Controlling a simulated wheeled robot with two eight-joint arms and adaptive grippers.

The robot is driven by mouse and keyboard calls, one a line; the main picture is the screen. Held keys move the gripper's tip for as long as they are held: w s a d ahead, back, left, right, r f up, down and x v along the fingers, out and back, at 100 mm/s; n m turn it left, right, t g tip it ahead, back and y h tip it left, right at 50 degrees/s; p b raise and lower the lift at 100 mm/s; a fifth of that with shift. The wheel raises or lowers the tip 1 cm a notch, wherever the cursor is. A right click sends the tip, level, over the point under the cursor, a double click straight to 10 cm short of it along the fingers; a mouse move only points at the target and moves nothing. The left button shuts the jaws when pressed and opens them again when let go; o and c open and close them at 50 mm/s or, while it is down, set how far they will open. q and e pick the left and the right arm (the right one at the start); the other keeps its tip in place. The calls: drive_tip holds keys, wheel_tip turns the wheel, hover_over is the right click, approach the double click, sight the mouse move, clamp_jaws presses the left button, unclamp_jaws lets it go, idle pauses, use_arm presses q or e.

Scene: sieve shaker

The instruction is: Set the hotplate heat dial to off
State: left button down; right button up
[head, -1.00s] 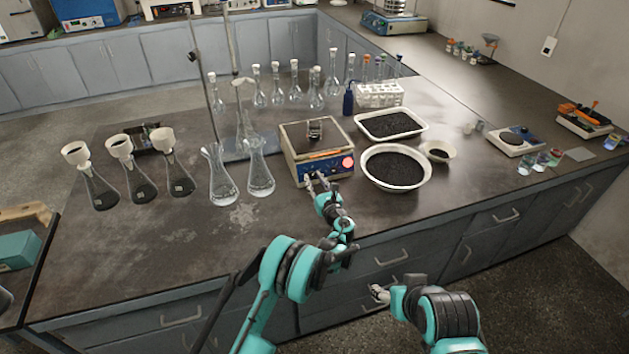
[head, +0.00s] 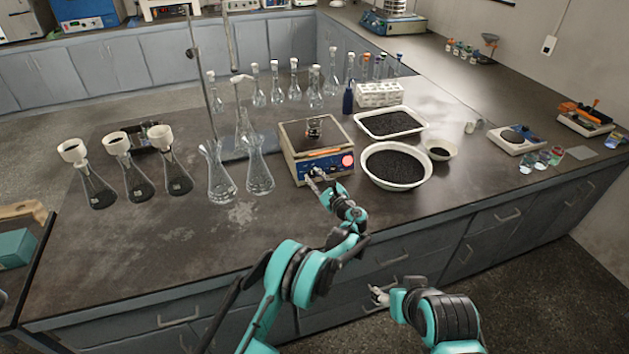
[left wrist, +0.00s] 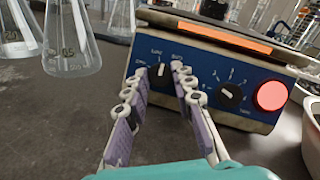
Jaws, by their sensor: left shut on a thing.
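The hotplate (head: 322,163) stands on the bench with a small glass vessel (head: 314,128) on its dark top. Its blue front panel (left wrist: 210,60) carries a left dial (left wrist: 159,72), a right dial (left wrist: 230,95) and a red lamp (left wrist: 271,95). The left dial's white pointer mark points nearly straight up; the small labels around it are hard to read. My left gripper (left wrist: 161,75) is at the panel, shut on the left dial, with one finger on each side. My right gripper (head: 378,295) hangs low in front of the bench drawers, away from the hotplate; its fingers are too small to judge.
Glass flasks (head: 260,172) stand just left of the hotplate. A round white bowl of dark grains (head: 397,185) sits close on its right, with a rectangular tray (head: 425,121) behind. The bench front left of my arm is clear.

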use_arm(q)
drive_tip(key=n, duration=0.2)
drive_tip(key=n+g+y, duration=0.1)
drive_tip(key=n, duration=0.1)
drive_tip(key=shift+w+d+r+n+g, duration=0.1)
drive_tip(key=shift+n+g, duration=0.2)
drive_tip(key=n, duration=0.2)
drive_tip(key=n+g, duration=0.1)
drive_tip(key=n, duration=0.1)
drive_tip(key=shift+r+g, duration=0.15)
drive_tip(key=shift+g, duration=0.15)
drive_tip(key=n+g, duration=0.1)
drive_tip(key=n, duration=0.2)
drive_tip(key=shift+w+r+n, duration=0.1)
drive_tip(key=shift+r+n, duration=0.05)
drive_tip(key=shift+n, duration=0.25)
drive_tip(key=shift+n+g+h+p, duration=0.4)
drive_tip(key=shift+n+g+p, duration=0.25)
drive_tip(key=shift+n, duration=1.15)
drive_tip(key=c, duration=1.3)
unclamp_jaws()
drive_tip(key=shift+o, duration=0.2)
drive_tip(key=shift+r, duration=0.1)
